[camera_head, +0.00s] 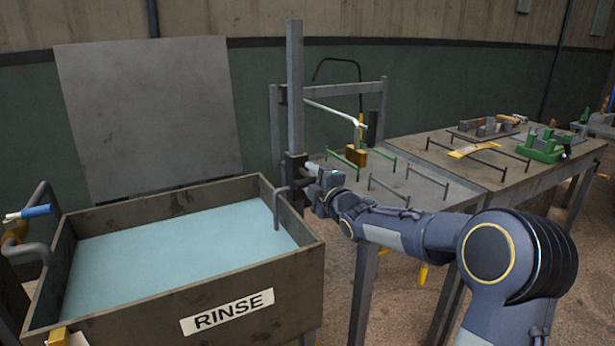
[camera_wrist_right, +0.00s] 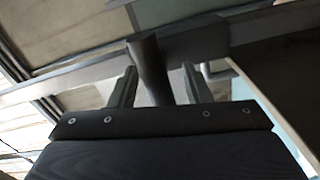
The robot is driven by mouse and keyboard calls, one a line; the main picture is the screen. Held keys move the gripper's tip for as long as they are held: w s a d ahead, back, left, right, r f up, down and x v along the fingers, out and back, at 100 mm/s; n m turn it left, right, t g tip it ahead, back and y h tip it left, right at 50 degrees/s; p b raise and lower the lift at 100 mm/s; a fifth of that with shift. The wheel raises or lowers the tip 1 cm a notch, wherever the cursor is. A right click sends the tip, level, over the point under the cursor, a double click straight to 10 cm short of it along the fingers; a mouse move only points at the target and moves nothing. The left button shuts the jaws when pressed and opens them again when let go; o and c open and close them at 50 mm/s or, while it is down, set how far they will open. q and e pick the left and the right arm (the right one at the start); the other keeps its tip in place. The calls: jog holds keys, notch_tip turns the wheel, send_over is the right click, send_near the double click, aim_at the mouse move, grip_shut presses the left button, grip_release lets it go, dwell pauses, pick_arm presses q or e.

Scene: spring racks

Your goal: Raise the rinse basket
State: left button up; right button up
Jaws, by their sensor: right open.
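The grey rinse tank (camera_head: 262,290) is labelled RINSE and filled with pale blue water (camera_head: 180,240). I cannot make out a basket; the water's surface hides what is below. A tall grey post (camera_head: 295,80) stands at the tank's right side with a dark sliding block (camera_head: 296,170) low on it. A bent grey rod (camera_head: 277,205) reaches from beside the block over the tank wall and down. My right gripper (camera_head: 307,178) is open beside the block. In the right wrist view a dark bar (camera_wrist_right: 149,65) lies between its two fingers (camera_wrist_right: 157,88). My left gripper is out of view.
A metal table (camera_head: 440,200) with green and grey wire racks (camera_head: 388,188) stands to the right. A white rod with a dark grip (camera_head: 372,128) is behind the post. A blue-handled pipe (camera_head: 38,211) is at the tank's left; a grey panel (camera_head: 150,115) stands behind.

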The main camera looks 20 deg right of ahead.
jog(key=shift+w, duration=1.05)
jog(key=shift+c, duration=0.3)
grip_shut()
